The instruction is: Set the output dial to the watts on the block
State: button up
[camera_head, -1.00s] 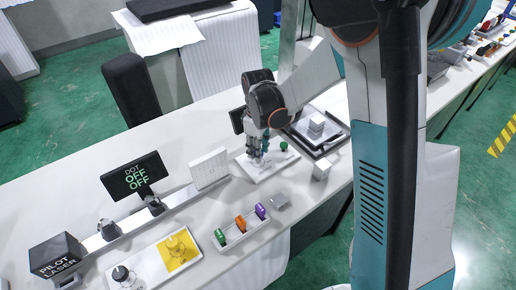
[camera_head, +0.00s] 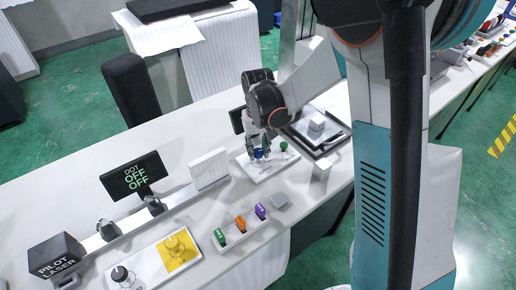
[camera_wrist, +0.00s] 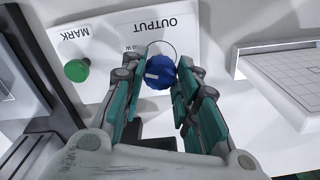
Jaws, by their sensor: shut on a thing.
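The blue output dial (camera_wrist: 160,73), with a pale pointer mark, sits on a white panel (camera_wrist: 105,30) lettered OUTPUT and MARK. It also shows in the head view (camera_head: 258,154). My gripper (camera_wrist: 161,86) has its fingers on both sides of the dial and is shut on it. In the head view, my gripper (camera_head: 259,151) is down at the panel. A green button (camera_wrist: 76,70) stands by MARK. A silvery block (camera_head: 316,123) sits on a dark-edged tray, and another (camera_head: 321,169) stands near the table edge. No watt figure is readable on either.
A black display (camera_head: 133,177) reads DOT OFF OFF. A white ribbed box (camera_head: 208,168) stands left of the panel. A white tray (camera_head: 240,241) holds green, orange and purple pieces. The pilot laser box (camera_head: 57,258) is at the far left.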

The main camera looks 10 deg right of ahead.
aim_at(258, 151)
jog(key=shift+m, duration=0.7)
jog(key=o, duration=1.1)
jog(key=shift+c, duration=0.2)
jog(key=shift+r, duration=0.1)
notch_tip(258, 151, up, 12)
